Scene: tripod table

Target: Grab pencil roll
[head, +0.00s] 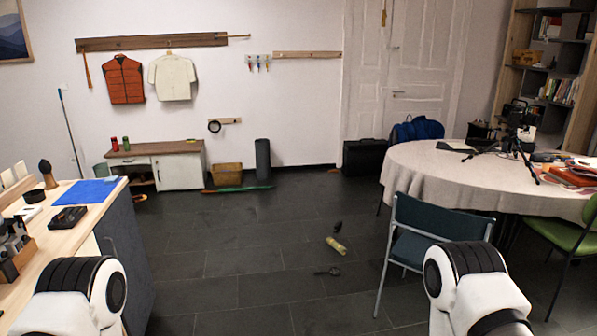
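I cannot pick out a pencil roll for certain. A small pale yellow-green, roughly cylindrical object (336,245) lies on the floor left of the blue chair; it is too small to tell what it is. The round table (415,170) with a pale cloth stands at the right. A black tripod (513,135) stands on it, with small dark items and a stack of books or folders (575,172) at its right edge. Only links of my two arms show at the bottom left and bottom right. Neither gripper is in view.
A blue chair (437,222) stands before the table, a green chair (580,243) at its right. Small dark objects (328,271) lie on the floor. A wooden worktop (60,230) with a blue sheet (90,191) is at the left. The floor's middle is mostly clear.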

